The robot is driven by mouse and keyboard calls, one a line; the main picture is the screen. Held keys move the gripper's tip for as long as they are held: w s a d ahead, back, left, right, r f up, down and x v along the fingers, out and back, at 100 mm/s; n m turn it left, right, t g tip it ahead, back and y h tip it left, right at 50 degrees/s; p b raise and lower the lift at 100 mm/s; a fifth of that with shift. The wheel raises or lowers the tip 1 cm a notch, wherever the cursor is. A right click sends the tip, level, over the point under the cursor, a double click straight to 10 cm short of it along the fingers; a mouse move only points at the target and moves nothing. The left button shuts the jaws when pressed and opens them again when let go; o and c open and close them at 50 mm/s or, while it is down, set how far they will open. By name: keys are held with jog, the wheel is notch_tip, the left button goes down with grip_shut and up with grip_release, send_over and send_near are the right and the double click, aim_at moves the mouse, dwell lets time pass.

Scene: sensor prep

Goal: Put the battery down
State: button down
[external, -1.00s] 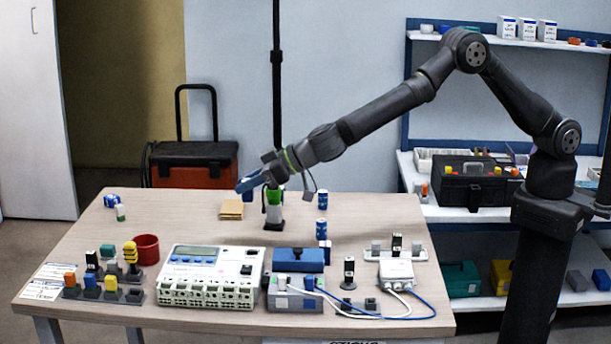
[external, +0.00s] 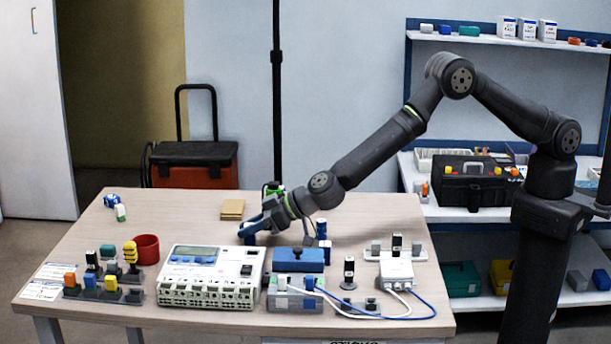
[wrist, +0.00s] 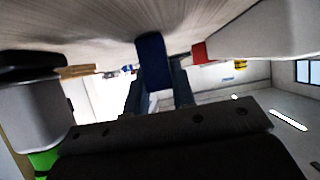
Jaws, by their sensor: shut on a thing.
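The battery is a blue block (wrist: 152,62) between my fingers in the wrist view, its far end against the pale table surface (wrist: 90,30). My gripper (external: 250,231) is shut on it. In the external view it is low over the table, behind the gap between the grey meter unit and the blue-topped box. Blue fingers and battery are hard to tell apart there. I cannot tell whether the battery touches the table.
The meter unit (external: 210,275) and blue-topped box (external: 297,262) stand in front. A red cup (external: 146,249) is to the left. A tan block (external: 232,209) lies behind my gripper. Table between cup and tan block is clear.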

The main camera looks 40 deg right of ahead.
jog(key=shift+f, duration=0.15)
jog(key=c, duration=1.2)
grip_release()
jog(key=shift+r, duration=0.25)
jog(key=v, duration=1.2)
jog(key=shift+f, duration=0.15)
